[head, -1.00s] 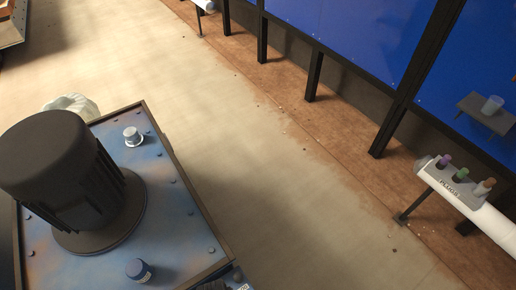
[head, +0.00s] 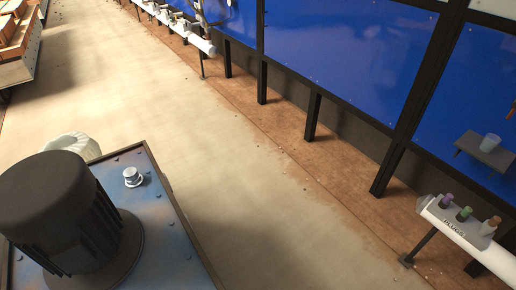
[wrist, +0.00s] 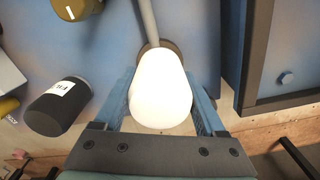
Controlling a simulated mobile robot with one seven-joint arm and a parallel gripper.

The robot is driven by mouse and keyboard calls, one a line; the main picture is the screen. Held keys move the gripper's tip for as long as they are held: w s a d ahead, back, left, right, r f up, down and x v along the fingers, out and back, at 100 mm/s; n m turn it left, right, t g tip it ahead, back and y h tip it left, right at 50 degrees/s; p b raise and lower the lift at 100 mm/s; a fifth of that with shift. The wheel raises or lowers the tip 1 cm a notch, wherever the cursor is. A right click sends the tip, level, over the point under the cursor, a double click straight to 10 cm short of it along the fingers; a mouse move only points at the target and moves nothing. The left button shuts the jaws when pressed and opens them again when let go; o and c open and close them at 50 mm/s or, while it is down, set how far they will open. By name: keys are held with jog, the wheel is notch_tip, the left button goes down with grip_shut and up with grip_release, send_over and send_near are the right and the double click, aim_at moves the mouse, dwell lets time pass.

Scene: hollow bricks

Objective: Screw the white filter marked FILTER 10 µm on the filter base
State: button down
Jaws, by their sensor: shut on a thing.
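My gripper (wrist: 164,118) is seen from behind in the wrist view, with its blue fingers on both sides of a plain white rounded filter (wrist: 160,88). It is shut on that filter. No marking is readable on the side facing me. A brownish round fitting (wrist: 168,44), perhaps the filter base, shows just behind the filter's far end, with a grey pipe rising from it. The filter hides most of this fitting, so I cannot tell whether the two touch. The head view shows neither my gripper nor the filter.
In the wrist view, a black cylinder with a white label reading "FIL" (wrist: 58,106) lies left of my gripper. A brass-coloured part (wrist: 76,8) is at the top, and a dark-framed blue panel (wrist: 288,50) at right. In the head view, a white pipe rack (head: 470,228) holds coloured plugs.

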jog(key=shift+m, duration=0.6)
grip_release()
notch_tip(320, 180, up, 13)
jog(key=shift+p, duration=0.85)
